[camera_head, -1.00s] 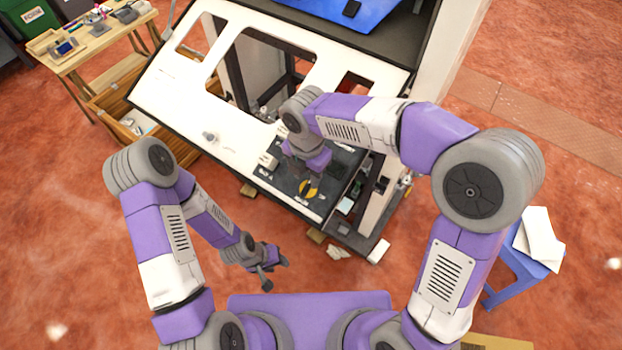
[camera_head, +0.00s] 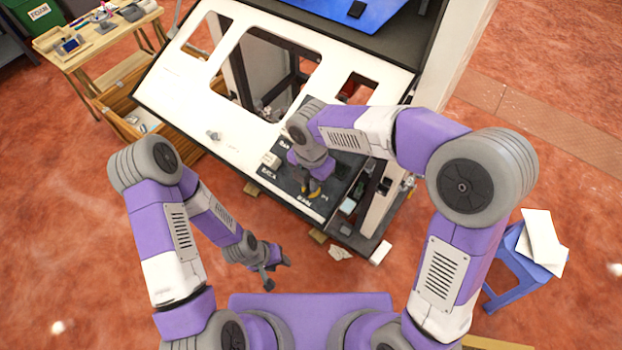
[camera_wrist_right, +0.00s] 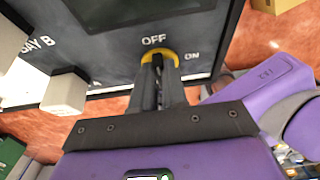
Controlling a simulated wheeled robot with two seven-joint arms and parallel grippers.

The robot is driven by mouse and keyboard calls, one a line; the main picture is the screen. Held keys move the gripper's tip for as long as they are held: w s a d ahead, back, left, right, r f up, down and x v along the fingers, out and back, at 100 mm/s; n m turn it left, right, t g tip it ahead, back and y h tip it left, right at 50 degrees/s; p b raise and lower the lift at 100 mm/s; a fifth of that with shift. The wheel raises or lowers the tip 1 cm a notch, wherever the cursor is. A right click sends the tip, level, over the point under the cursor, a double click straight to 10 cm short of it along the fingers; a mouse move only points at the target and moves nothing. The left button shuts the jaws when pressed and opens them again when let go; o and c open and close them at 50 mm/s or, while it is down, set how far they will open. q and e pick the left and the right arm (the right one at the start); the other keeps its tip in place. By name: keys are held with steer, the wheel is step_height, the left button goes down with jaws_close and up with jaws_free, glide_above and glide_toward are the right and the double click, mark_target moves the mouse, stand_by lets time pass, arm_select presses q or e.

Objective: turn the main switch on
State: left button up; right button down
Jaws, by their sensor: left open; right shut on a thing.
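The main switch (camera_wrist_right: 146,56) is a yellow rotary piece on the dark panel, with OFF printed above it and ON to its right in the right wrist view. It shows partly in the head view (camera_head: 314,186), mostly covered by my right gripper. My right gripper (camera_wrist_right: 158,66) is shut on the switch's dark handle, which points about toward OFF. Its fingers hide most of the handle. My left gripper (camera_head: 277,262) is open and empty, low in front of the machine and apart from it.
The dark control panel (camera_head: 284,182) sits on the white sloped machine front (camera_head: 185,100). A pale block (camera_wrist_right: 66,92) juts from the panel left of the switch. A blue stool (camera_head: 505,268) with white sheets stands at right. A wooden table (camera_head: 105,40) stands at upper left.

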steer(key=m+b, duration=0.3)
steer(key=shift+s+d+f+t+y, duration=0.15)
steer(key=shift+f+t+y, duration=0.05)
steer(key=shift+t+y, duration=0.2)
steer(key=m+t+b, duration=0.1)
steer(key=m+b, duration=0.3)
steer(key=s+m+t+b, duration=0.1)
steer(key=m+t+b, duration=0.1)
steer(key=b, duration=0.3)
steer(key=m+t+b, duration=0.1)
steer(key=m+b, duration=0.3)
steer(key=m, duration=0.1)
steer(key=shift+s+d+f+m+y+b, duration=0.1)
steer(key=shift+s+f+m+y+b, duration=0.2)
steer(key=shift+y, duration=0.1)
steer(key=shift+r+m+t+b, duration=0.15)
steer(key=shift+m+t+b, duration=0.45)
steer(key=shift+m+b, duration=0.7)
steer(key=c, duration=1.2)
jaws_free()
steer(key=shift+o, duration=0.2)
